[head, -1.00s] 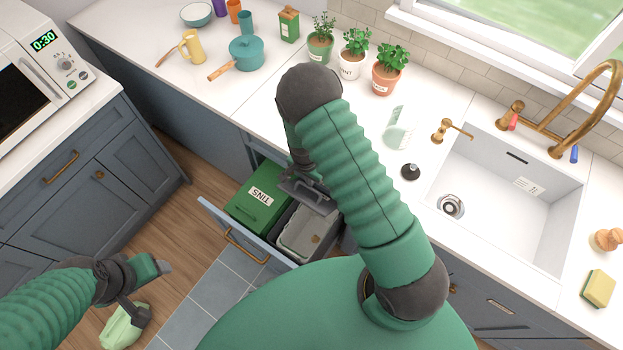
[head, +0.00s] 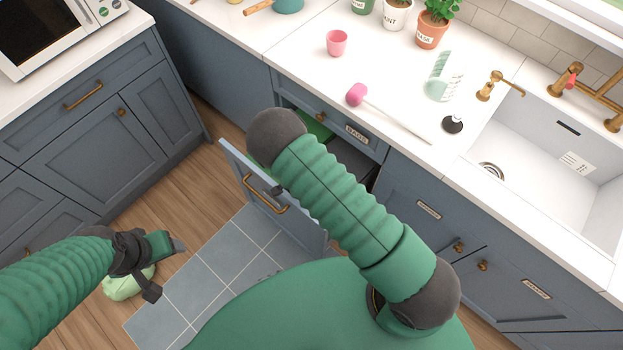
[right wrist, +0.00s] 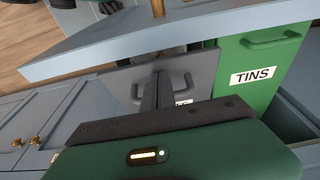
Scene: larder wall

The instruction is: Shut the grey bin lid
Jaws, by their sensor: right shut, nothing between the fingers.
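The grey bin lid (right wrist: 202,70) shows in the right wrist view beside the green bin marked TINS (right wrist: 262,75). It appears to lie down over its bin, with its handle and part of a label showing. In the head view a strip of the grey lid (head: 353,165) shows behind my right arm. My right gripper (right wrist: 157,80) is shut and empty, its fingers over the lid; I cannot tell if they touch. My arm hides most of it in the head view. My left gripper (head: 168,268) is open and empty above the floor.
The pull-out front (head: 235,175) stands open with a brass handle. A pale green bag (head: 128,284) lies on the floor by my left gripper. A pink cup (head: 337,43), a pink-headed plunger-like tool (head: 357,95) and a dark stopper (head: 453,124) are on the worktop.

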